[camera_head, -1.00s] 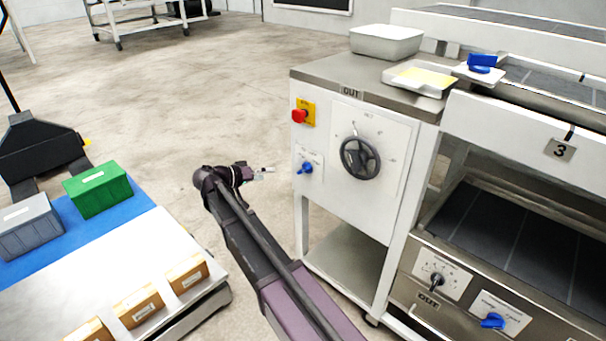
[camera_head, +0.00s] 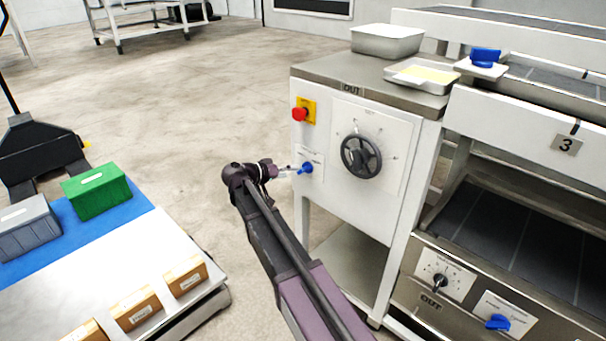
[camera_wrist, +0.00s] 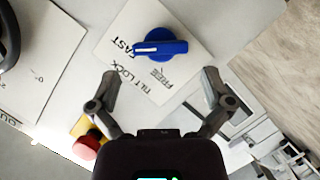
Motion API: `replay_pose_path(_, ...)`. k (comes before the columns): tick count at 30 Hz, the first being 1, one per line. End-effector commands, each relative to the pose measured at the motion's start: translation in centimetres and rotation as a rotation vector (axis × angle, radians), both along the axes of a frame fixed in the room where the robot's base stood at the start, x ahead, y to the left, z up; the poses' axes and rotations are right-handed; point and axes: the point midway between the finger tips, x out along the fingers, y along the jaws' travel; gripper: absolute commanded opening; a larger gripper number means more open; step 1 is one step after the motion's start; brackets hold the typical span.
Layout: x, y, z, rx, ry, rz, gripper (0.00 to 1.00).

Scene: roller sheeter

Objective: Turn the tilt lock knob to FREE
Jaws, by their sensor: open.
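The tilt lock knob (camera_head: 306,168) is a blue knob on a white label plate at the left of the machine's front panel. In the wrist view the knob (camera_wrist: 161,46) has a bar handle with a white mark at its left end, on the side of the word FAST. The word FREE is printed below the knob there, and TILT LOCK is beside it. My gripper (camera_head: 290,170) is just left of the knob in the head view. In the wrist view my gripper (camera_wrist: 160,76) is open and empty, its fingertips spread below the knob, apart from it.
A black handwheel (camera_head: 361,157) is right of the knob. A red stop button (camera_head: 300,114) on a yellow plate sits above. Other blue knobs, one lower right (camera_head: 498,322), are farther away. A table with a green crate (camera_head: 97,191) and cartons stands left. Open floor lies behind my arm.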

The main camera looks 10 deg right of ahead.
Motion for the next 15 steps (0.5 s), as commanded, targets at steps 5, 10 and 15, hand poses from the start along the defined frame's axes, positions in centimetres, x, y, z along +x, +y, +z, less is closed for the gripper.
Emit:
replay_pose_path(5, 0.9, -2.4, -0.9, 0.000, 0.000, -0.001, 1.00)
replay_pose_path(10, 1.4, -4.0, -1.3, 0.000, 0.000, -0.001, 1.00)
replay_pose_path(15, 1.7, -4.7, -1.5, 0.000, 0.001, 0.000, 1.00)
